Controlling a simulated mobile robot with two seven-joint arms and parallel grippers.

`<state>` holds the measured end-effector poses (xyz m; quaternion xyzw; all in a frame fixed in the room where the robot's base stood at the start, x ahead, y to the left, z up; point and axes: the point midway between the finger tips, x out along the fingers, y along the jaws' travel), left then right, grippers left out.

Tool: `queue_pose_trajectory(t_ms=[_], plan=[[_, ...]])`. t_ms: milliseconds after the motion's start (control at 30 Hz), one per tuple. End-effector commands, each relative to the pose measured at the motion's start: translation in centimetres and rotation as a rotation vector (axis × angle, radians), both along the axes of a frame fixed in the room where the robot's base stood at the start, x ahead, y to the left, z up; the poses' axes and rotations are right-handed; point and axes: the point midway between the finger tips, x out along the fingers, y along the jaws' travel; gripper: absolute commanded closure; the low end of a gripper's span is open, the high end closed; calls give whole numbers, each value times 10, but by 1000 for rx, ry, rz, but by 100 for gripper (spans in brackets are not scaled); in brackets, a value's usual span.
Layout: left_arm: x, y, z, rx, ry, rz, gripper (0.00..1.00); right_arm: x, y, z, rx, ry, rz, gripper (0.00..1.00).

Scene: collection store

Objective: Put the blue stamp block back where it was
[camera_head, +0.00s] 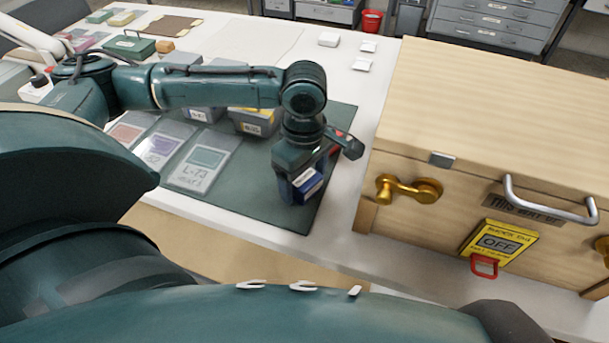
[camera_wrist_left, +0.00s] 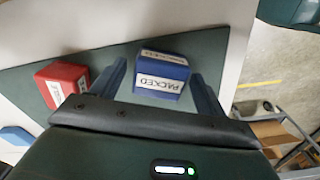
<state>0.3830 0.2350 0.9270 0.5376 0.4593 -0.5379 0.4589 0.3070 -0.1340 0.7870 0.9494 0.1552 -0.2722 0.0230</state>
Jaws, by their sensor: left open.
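The blue stamp block (camera_head: 307,186) has a white label and sits at the front right of the dark green mat (camera_head: 250,190). In the wrist view a red block (camera_wrist_left: 62,82) with a white label stands to the left of the blue one, outside the fingers. My right gripper is not in view.
A large wooden crate (camera_head: 490,110) with brass latches, a metal handle and a yellow "OFF" tag (camera_head: 499,243) stands close at the right. Labelled sleeves (camera_head: 203,165) and a grey box (camera_head: 255,121) lie left of my gripper. The table strip between mat and crate is clear.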

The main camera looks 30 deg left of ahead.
Motion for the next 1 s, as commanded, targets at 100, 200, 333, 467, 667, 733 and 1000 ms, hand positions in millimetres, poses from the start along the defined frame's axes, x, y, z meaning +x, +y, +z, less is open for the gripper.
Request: queue_pose_trajectory(t_ms=[100,200,333,467,667,733,1000], plan=[[1,0,15,-1,-4,1,26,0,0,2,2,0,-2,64],[1,0,36,-1,-6,-1,26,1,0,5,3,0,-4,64],[1,0,66,-1,-6,0,26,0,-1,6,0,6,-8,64],[1,0,91,-1,-4,0,26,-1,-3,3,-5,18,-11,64],[1,0,116,0,-3,0,26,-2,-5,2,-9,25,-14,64],[0,0,119,0,-1,-1,26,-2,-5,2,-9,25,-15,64],[0,0,121,1,0,0,26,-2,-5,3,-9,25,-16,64]])
